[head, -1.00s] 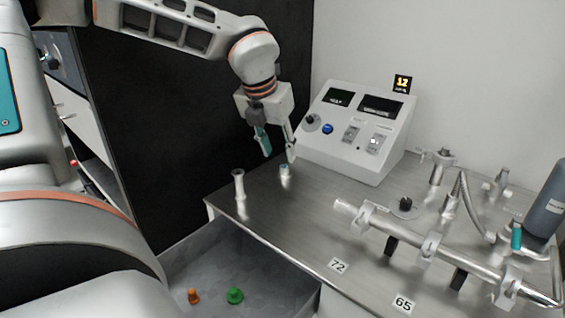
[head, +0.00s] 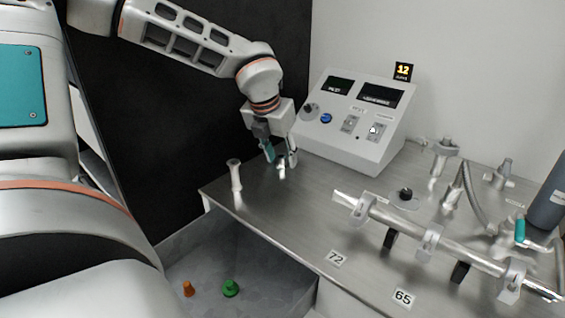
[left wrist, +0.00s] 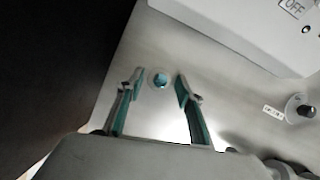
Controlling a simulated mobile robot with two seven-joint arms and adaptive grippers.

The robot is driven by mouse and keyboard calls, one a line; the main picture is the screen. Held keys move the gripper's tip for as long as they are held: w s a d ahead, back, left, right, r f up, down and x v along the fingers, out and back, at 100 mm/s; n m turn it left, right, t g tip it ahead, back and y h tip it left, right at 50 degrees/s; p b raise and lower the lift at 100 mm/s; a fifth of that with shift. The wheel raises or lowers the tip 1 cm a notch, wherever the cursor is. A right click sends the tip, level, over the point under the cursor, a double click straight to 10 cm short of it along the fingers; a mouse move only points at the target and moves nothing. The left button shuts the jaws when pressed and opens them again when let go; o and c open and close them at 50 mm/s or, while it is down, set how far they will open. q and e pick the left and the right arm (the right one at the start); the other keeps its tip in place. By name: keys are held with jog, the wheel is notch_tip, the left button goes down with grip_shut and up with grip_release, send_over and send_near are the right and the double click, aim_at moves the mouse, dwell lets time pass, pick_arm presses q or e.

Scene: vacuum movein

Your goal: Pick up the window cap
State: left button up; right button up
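A small, short cylinder, which looks like the window cap (head: 281,174), stands on the steel bench top near its back left. In the left wrist view its round teal top (left wrist: 160,80) shows between my fingertips, with a pale rim around it. My left gripper (head: 282,160) is open, with its teal-padded fingers pointing down at the cap, one on each side. In the left wrist view the left gripper (left wrist: 160,84) shows a clear gap between each finger and the cap. In the head view the fingers partly hide the cap. My right gripper is not in view.
A pale post (head: 235,175) stands just left of the cap. A white control box (head: 352,122) stands close behind and right. A metal pipe assembly (head: 430,240) fills the right of the bench. Orange (head: 188,289) and green (head: 230,288) pieces lie in a lower grey tray (head: 265,298).

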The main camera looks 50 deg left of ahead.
pick_arm(q)
jog(key=shift+r, duration=0.1)
grip_shut()
